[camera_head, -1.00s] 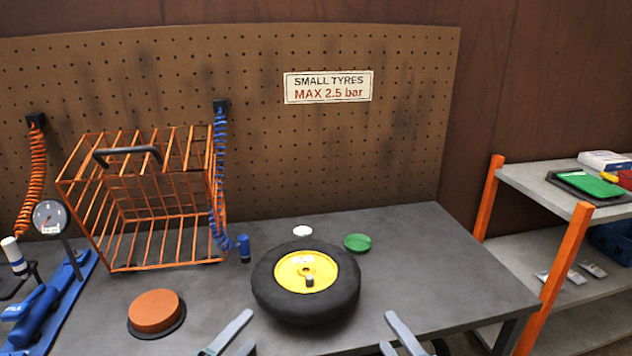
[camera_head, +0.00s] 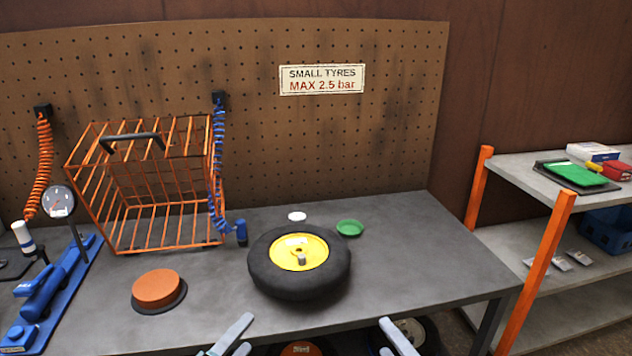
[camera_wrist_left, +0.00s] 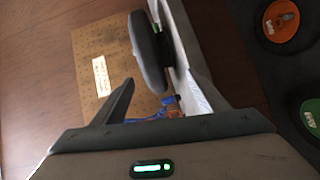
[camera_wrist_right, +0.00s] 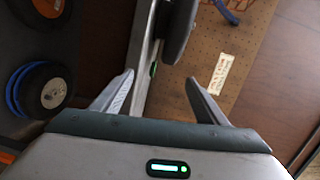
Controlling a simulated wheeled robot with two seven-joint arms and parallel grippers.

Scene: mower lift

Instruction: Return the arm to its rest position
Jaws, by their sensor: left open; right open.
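My left gripper (camera_head: 229,340) is at the bottom of the head view, near the bench's front edge, open and empty. My right gripper (camera_head: 399,338) is further right at the bottom edge, also open and empty. In the left wrist view the left jaws (camera_wrist_left: 150,92) have nothing between them. In the right wrist view the right jaws (camera_wrist_right: 160,92) are apart and empty too. The tyre with a yellow hub (camera_head: 299,262) lies flat on the grey bench (camera_head: 400,240), beyond both grippers and touched by neither.
An orange wire cage (camera_head: 150,190) stands at the back left. An orange round block (camera_head: 157,288), a green dish (camera_head: 350,228), a blue pump (camera_head: 45,295) and a blue hose (camera_head: 218,165) are on or above the bench. A shelf (camera_head: 520,180) stands right. Several wheels lie below the bench front.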

